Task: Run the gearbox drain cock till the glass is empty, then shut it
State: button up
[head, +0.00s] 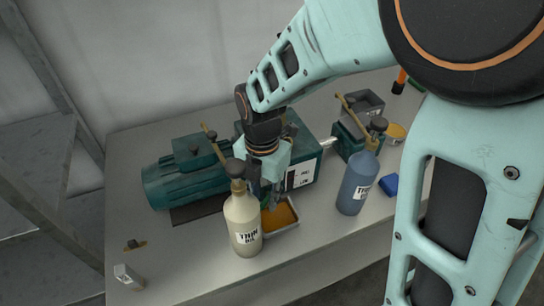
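The green gearbox and motor unit (185,182) stands on a grey bench. My gripper (266,198) points down at the front of the gearbox, behind the cream bottle. Its fingertips are partly hidden, so I cannot tell if they are open or shut or touch anything. The drain cock is not distinguishable there. A pale marked panel (300,176) shows on the gearbox's front right; I cannot read a level in any glass. A shallow tray (291,229) with orange-brown liquid sits below, just right of the gripper.
A cream bottle (242,222) stands close in front of my gripper. A blue bottle (356,187) stands to the right, beside a blue block (389,184). A grey open box (364,103) is behind.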

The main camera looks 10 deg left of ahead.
grip_shut()
dwell(0.4)
jog(key=shift+w+a+m, duration=0.15)
jog(key=shift+a+m, duration=0.05)
jog(key=shift+m, duration=0.75)
jog(key=shift+w+a+m, duration=0.2)
jog(key=shift+a+m, duration=0.05)
jog(key=shift+m, duration=0.75)
jog(key=shift+w+a+m, duration=0.15)
jog(key=shift+a+m, duration=0.05)
jog(key=shift+m, duration=0.75)
grip_release()
jog(key=shift+r, duration=0.1)
